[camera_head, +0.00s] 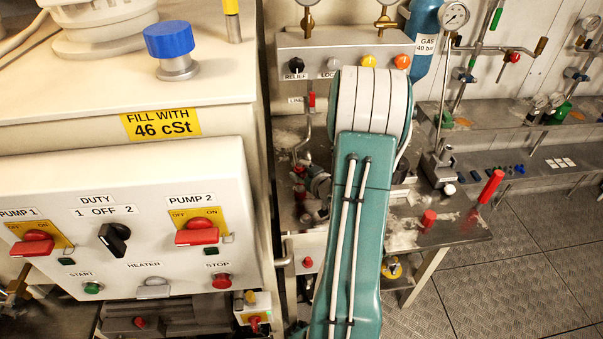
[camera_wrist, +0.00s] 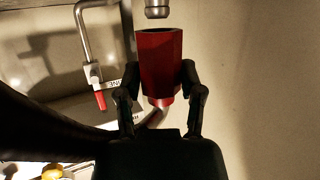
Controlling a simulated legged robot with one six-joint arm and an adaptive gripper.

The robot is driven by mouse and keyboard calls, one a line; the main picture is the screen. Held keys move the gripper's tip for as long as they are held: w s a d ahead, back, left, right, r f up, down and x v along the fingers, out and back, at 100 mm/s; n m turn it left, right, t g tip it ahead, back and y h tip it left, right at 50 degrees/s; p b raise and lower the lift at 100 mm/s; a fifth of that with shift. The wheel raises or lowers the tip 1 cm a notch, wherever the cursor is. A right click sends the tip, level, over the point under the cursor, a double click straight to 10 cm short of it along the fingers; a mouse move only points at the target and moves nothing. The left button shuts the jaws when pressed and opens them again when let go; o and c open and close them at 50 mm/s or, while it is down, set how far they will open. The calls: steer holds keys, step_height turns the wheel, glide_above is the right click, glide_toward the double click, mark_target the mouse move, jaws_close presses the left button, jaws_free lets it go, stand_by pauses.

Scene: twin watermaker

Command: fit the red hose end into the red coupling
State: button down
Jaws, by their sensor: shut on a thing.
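My gripper (camera_wrist: 160,72) is in the wrist view, with its two black fingers shut on either side of a red hose end (camera_wrist: 159,48). A pale hose (camera_wrist: 157,116) shows behind its lower part. A round metal fitting (camera_wrist: 157,9) is just above the red end in the picture, with a small gap between them. I see no red on the visible part of this fitting, so I cannot tell whether it is the red coupling. In the head view, my arm hides the gripper and the hose end.
A bent pipe with a red-tipped valve (camera_wrist: 100,100) is left of my gripper in the wrist view. In the head view, a gauge panel (camera_head: 325,55) is behind my arm, a control box (camera_head: 130,215) at left, and a bench (camera_head: 450,232) at right. Open floor (camera_head: 520,240) lies at right.

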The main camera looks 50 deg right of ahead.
steer(key=shift+f, duration=1.15)
steer(key=shift+c, duration=0.8)
jaws_free()
steer(key=shift+f, duration=0.1)
steer(key=shift+s, duration=0.1)
steer(key=v, duration=1.1)
steer(key=shift+s, duration=0.35)
steer(key=shift+a, duration=0.1)
